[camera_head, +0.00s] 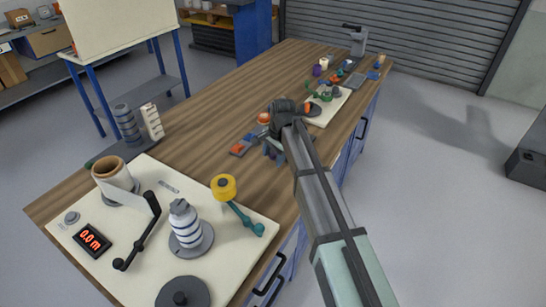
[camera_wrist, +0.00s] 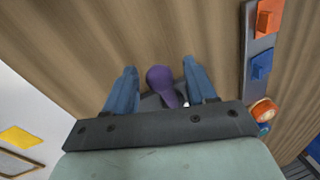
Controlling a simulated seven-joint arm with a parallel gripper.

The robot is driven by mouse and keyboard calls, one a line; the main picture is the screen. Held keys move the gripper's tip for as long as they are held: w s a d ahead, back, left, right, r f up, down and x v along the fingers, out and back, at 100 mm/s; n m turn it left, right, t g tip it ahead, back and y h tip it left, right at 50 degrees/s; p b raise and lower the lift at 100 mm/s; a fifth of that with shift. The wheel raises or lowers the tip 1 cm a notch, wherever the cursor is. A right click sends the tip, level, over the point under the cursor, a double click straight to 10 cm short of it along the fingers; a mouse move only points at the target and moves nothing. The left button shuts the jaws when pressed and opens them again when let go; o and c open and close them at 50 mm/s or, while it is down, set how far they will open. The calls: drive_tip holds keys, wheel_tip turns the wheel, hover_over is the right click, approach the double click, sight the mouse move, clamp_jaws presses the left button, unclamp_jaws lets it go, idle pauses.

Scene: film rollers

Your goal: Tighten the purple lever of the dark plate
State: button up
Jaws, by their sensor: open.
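The purple lever (camera_wrist: 160,80) shows in the wrist view, with a rounded end and a narrower stem running down toward my gripper. My gripper (camera_wrist: 161,86) is open, with one blue finger on each side of the lever. Gaps show between the lever and both fingers. A small dark patch (camera_wrist: 150,101) beside the lever may be the dark plate; the rest is hidden behind my gripper. In the head view my gripper (camera_head: 275,151) is low over the wooden bench, partly hidden by my arm, and I cannot make out the lever there.
A narrow grey plate with an orange block (camera_wrist: 269,18) and a blue block (camera_wrist: 262,65) lies to the right in the wrist view. An orange-topped round part (camera_wrist: 263,112) is near it. A cream board (camera_head: 245,215) with rollers and a crank fills the near bench.

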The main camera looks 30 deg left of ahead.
drive_tip(key=shift+f, duration=0.4)
drive_tip(key=shift+c, duration=0.5)
clamp_jaws()
